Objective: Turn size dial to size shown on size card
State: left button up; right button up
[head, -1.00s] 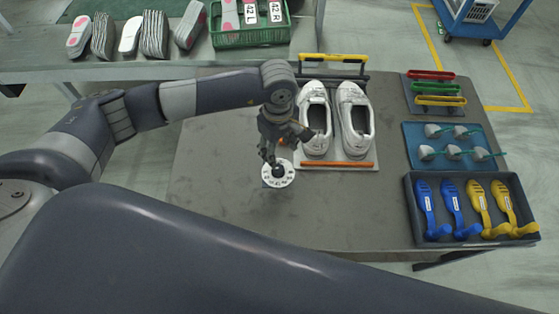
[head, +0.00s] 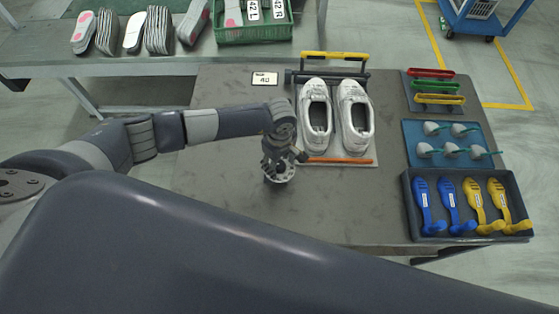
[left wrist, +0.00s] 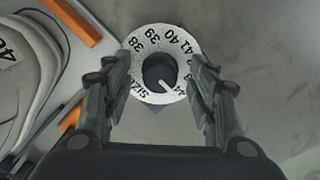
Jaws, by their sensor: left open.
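The size card (head: 264,79) stands at the back of the table, left of the shoes, and reads 40. The white size dial (head: 285,177) lies on the table in front of the shoes, partly hidden by my left gripper (head: 279,165). In the left wrist view, the dial ring (left wrist: 152,36) shows 38, 39, 40 and 41; further marks are partly covered. Its dark knob (left wrist: 158,70) has a white pointer aimed to the lower right, away from 40. My left gripper (left wrist: 163,70) is open, with one finger on each side of the knob, apart from it.
White shoes (head: 354,125) stand on a board with an orange bar (head: 338,161) close right of the dial. At right are a dark tray (head: 408,205) of shoe trees and a blue mat (head: 411,132). The table's front left is clear.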

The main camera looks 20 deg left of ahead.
pick_arm(q)
jog(key=c, duration=1.1)
